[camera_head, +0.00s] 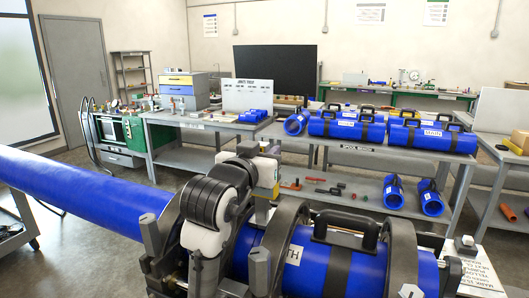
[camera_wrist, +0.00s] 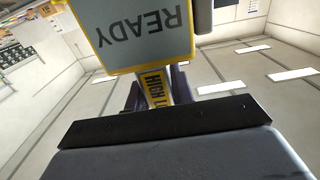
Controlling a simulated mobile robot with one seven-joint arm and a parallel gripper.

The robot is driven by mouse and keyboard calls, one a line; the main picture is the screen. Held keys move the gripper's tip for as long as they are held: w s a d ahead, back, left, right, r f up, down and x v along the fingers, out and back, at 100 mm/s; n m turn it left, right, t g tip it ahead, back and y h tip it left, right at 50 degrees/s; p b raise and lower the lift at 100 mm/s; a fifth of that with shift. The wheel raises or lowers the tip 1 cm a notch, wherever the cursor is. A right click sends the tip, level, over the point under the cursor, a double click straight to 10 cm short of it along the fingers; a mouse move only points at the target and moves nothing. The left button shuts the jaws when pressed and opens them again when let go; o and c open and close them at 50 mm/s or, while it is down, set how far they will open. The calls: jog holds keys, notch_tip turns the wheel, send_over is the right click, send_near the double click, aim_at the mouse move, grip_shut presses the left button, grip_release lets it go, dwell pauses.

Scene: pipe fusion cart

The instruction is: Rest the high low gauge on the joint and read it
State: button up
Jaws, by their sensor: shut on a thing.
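The high low gauge (camera_wrist: 145,38) fills the top of the wrist view. It has a yellow-edged grey display reading READY, upside down there, and a yellow label starting "HIGH L". My gripper (camera_wrist: 155,92) is shut on the gauge just below the display. In the head view, a yellow-edged part of the gauge (camera_head: 277,186) shows beside my arm, above the clamps. A long blue pipe (camera_head: 80,195) comes in from the left, and a blue pipe (camera_head: 330,268) marked H lies on the right. The joint is hidden behind my arm and the clamps; I cannot tell whether the gauge touches it.
Dark clamp rings (camera_head: 287,240) stand around the pipes, close to my arm. A black handle (camera_head: 345,230) rises from the right pipe. Behind is a spool rack (camera_head: 365,155) with several blue spools. Open floor (camera_head: 95,265) lies at the lower left.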

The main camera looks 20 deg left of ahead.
jog(key=shift+f, duration=0.5)
dwell(2.5)
jog(key=shift+r, duration=0.1)
jog(key=shift+r+p, duration=1.8)
jog(key=shift+r, duration=1.75)
